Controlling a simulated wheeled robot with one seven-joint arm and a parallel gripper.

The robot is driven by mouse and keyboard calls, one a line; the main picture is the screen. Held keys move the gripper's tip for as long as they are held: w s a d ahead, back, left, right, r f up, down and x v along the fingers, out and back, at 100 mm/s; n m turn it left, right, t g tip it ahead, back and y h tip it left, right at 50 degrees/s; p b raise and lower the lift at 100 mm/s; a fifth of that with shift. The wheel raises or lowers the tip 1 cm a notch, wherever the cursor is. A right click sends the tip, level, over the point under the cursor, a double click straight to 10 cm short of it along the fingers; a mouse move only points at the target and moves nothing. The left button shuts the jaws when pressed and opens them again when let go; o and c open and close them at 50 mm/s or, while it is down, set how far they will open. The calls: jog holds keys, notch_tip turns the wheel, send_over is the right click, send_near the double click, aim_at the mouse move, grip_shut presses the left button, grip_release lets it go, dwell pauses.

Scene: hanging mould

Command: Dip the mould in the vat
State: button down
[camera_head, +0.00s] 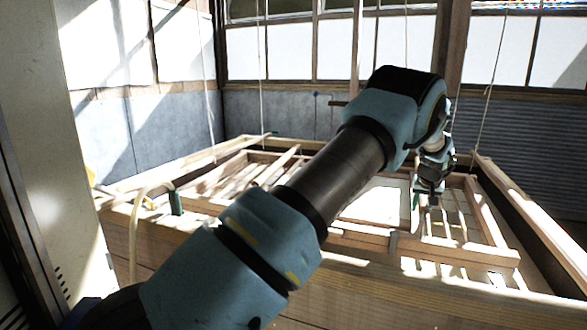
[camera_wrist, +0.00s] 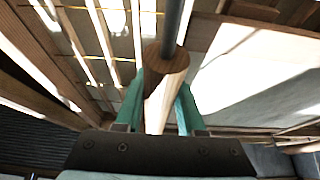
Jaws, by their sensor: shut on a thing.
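The mould (camera_head: 470,252) is a pale wooden frame with slats. It shows in the head view within the vat's outline, partly hidden behind my arm. The vat (camera_head: 535,222) is a large wooden box with thick plank walls. My gripper (camera_head: 424,203) is above the right part of the mould. In the wrist view, the teal fingers of my gripper (camera_wrist: 160,90) are shut on a round wooden handle (camera_wrist: 172,62), with a dark rod beyond it. Wooden slats of the mould (camera_wrist: 95,40) show past the fingers. I cannot tell whether the mould touches any liquid.
Thin cords (camera_head: 487,100) hang from above around the vat. A pale hose (camera_head: 134,225) hangs over the left front wall. A light cabinet (camera_head: 50,150) stands close on the left. Grey walls and bright windows (camera_head: 290,50) lie behind the vat.

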jog(key=shift+g, duration=0.3)
notch_tip(320, 180, up, 10)
jog(key=p, duration=0.6)
jog(key=shift+f+p, duration=0.2)
jog(key=shift+p, duration=0.15)
jog(key=shift+f, duration=0.1)
